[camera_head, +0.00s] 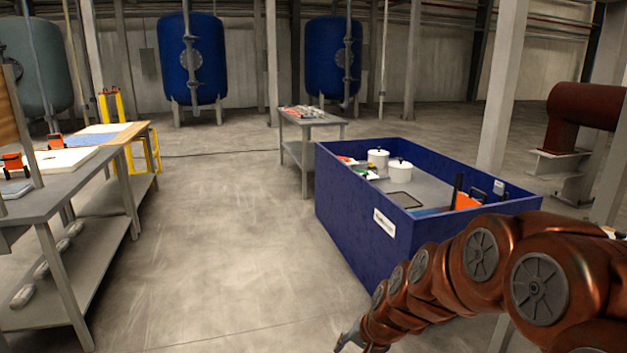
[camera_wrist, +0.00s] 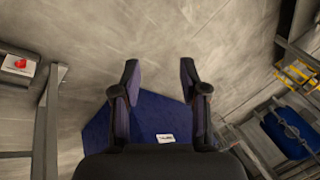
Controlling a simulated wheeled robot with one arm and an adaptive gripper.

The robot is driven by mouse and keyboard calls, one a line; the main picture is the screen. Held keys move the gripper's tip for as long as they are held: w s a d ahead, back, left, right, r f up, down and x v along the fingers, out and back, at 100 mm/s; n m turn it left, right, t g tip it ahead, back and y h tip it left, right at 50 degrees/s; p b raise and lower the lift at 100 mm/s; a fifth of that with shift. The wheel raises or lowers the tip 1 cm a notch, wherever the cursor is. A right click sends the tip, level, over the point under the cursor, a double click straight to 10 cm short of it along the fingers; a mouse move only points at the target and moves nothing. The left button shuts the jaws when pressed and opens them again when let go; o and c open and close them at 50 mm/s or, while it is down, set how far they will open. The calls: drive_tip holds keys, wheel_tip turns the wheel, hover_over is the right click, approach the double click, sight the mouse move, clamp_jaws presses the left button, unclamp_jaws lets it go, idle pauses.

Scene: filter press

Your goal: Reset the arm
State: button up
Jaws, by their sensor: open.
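My arm, copper-coloured, reaches in from the lower right in the head view. My gripper shows only as a grey tip (camera_head: 348,338) at the bottom edge there, low in front of the blue bin (camera_head: 362,220). In the wrist view, my gripper (camera_wrist: 160,80) has its two dark fingers apart with bare concrete floor between their tips. It holds nothing. The blue bin's side with a white label (camera_wrist: 165,138) lies behind the fingers in the wrist view.
A grey workbench (camera_head: 60,195) stands at the left with orange items on top. A small grey table (camera_head: 310,122) stands behind the bin. The bin holds white canisters (camera_head: 378,158) and other items. Blue tanks (camera_head: 190,60) stand at the back. The floor between bench and bin is clear.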

drive_tip(key=s+d+r+n+g+h+p, duration=0.1)
drive_tip(key=s+d+r+g+p, duration=0.1)
drive_tip(key=s+r, duration=0.5)
drive_tip(key=s+d+r+n+g+h+p, duration=0.1)
drive_tip(key=s+d+r+p, duration=0.3)
drive_tip(key=s, duration=1)
drive_tip(key=s+d+r+n+g+h+p, duration=0.1)
drive_tip(key=s+d+r+n+g+p, duration=0.1)
drive_tip(key=s+r+p, duration=0.5)
drive_tip(key=s+d+r+n, duration=0.1)
drive_tip(key=s+d+r, duration=0.1)
drive_tip(key=s+r, duration=0.1)
drive_tip(key=shift+s+r+g+p, duration=0.15)
drive_tip(key=shift+s+g+p, duration=0.05)
drive_tip(key=shift+g+p, duration=0.1)
drive_tip(key=shift+d, duration=0.1)
